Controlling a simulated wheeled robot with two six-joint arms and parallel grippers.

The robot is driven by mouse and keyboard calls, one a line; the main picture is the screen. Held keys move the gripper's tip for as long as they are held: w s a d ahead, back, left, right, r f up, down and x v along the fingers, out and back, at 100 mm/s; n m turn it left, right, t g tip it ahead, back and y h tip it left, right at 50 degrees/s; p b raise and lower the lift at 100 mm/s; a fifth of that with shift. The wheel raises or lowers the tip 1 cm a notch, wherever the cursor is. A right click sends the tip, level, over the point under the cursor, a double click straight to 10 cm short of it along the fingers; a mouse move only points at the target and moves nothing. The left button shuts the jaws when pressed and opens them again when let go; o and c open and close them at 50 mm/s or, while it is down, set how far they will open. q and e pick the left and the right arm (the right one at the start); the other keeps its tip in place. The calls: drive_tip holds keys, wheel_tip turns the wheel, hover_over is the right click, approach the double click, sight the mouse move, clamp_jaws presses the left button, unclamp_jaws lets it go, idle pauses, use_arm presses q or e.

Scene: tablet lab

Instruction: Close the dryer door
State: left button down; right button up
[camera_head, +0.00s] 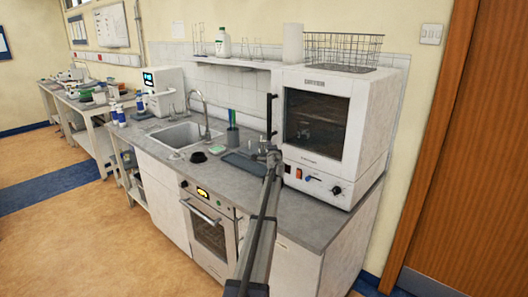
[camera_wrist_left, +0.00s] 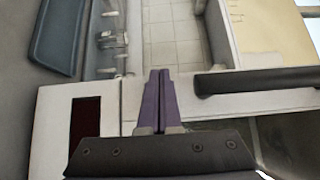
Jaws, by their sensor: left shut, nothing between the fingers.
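The dryer (camera_head: 345,140) is a white box at the right end of the counter, with a dark window in its front. A dark vertical handle (camera_head: 270,116) stands just left of its front. I cannot tell how far the door is open. My left gripper (camera_head: 268,150) is above the counter, below the handle and left of the dryer's front. In the left wrist view its two purple fingers (camera_wrist_left: 159,76) are together, with nothing between them. A dark handle bar (camera_wrist_left: 255,79) lies to their right there, apart from them. My right gripper is not in view.
A dark blue tray (camera_head: 243,164) lies on the counter beside my left gripper. A sink (camera_head: 183,136) and a pen cup (camera_head: 232,135) are further left. A wire basket (camera_head: 342,50) sits on the dryer. An oven (camera_head: 208,230) is below the counter.

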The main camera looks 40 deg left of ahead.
use_arm(q)
drive_tip(key=shift+w+a+r, duration=0.1)
drive_tip(key=shift+w, duration=0.75)
drive_tip(key=shift+w, duration=0.15)
drive_tip(key=s, duration=1.4)
drive_tip(key=shift+s, duration=0.4)
drive_tip(key=shift+a, duration=0.1)
